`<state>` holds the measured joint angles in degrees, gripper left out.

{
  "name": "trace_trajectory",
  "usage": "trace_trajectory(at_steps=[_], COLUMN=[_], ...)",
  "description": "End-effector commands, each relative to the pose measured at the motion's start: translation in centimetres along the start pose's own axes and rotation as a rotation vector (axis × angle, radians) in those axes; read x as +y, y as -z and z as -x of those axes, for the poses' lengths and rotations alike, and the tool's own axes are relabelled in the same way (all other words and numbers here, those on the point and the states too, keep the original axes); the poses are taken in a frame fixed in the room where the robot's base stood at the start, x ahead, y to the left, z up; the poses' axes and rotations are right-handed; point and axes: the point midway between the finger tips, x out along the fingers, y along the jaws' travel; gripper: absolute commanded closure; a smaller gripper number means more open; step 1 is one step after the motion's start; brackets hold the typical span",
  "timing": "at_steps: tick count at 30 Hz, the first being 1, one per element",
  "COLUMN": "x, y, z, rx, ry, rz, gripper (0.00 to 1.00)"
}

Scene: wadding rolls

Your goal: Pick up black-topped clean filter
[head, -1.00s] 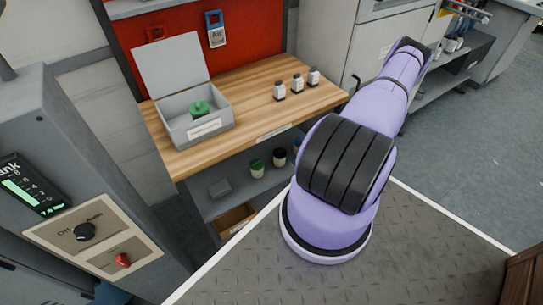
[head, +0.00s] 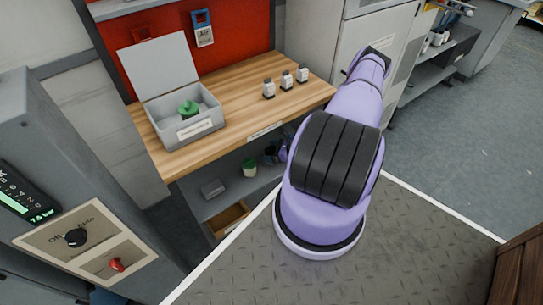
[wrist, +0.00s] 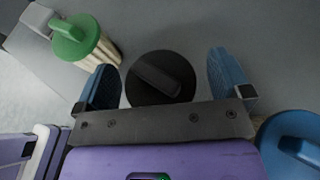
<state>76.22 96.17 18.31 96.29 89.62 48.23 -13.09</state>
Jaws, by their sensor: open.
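The black-topped filter (wrist: 160,78) shows its round black cap with a raised bar in the wrist view, between the two blue fingers of my open gripper (wrist: 163,72). Gaps show between the cap and both fingers; its body is hidden beneath the cap. In the head view the black-topped filter (head: 270,154) is small and dark on the lower shelf, beside my gripper, which is mostly hidden by my arm.
A green-topped filter (wrist: 85,40) stands left of my gripper, and a blue-topped one (wrist: 292,140) is close on the right. The shelf (head: 225,201) also holds a grey block (head: 212,188). The wooden bench top (head: 240,95) overhangs it, with an open grey box (head: 183,130) and small bottles (head: 287,80).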

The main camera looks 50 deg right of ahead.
Motion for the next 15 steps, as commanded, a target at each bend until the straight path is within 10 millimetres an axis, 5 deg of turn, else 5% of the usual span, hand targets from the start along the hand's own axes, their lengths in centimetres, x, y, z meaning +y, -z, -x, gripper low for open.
trace_trajectory(at_steps=[4, 11, 15], x=[-0.01, -0.01, -0.01], y=[-0.01, -0.01, -0.02], z=[0.02, 0.03, 0.03], rx=[0.000, 0.000, 0.000], ry=[0.000, 0.000, 0.000], rz=[0.000, 0.000, 0.000], gripper=[0.04, 0.54, 0.59])
